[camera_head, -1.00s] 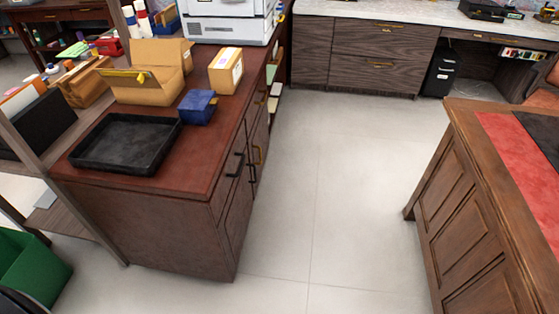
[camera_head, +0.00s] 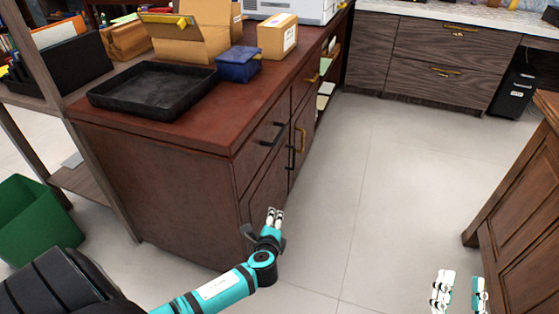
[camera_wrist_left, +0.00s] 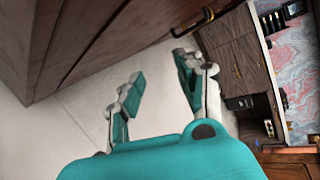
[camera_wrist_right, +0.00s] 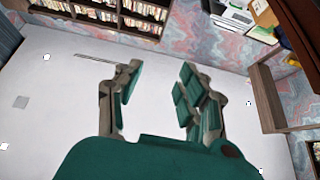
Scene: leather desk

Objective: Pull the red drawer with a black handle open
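The red-brown cabinet (camera_head: 165,180) stands left of centre in the head view. Its upper front drawer (camera_head: 253,151) has a black bar handle (camera_head: 272,134) and looks shut. My left gripper (camera_head: 274,216) is below that handle in the picture, apart from it and empty. In the left wrist view its fingers (camera_wrist_left: 160,95) are spread, with a dark handle (camera_wrist_left: 195,22) on the cabinet front beyond them. My right gripper (camera_head: 459,292) is at the lower right, away from the cabinet. In the right wrist view its fingers (camera_wrist_right: 150,92) are apart with nothing between.
A black tray (camera_head: 110,100), a blue box (camera_head: 238,66) and cardboard boxes (camera_head: 277,38) sit on the cabinet top. A green bin (camera_head: 38,215) is at the left. A wooden desk (camera_head: 520,200) stands at the right, with clear floor (camera_head: 370,190) between.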

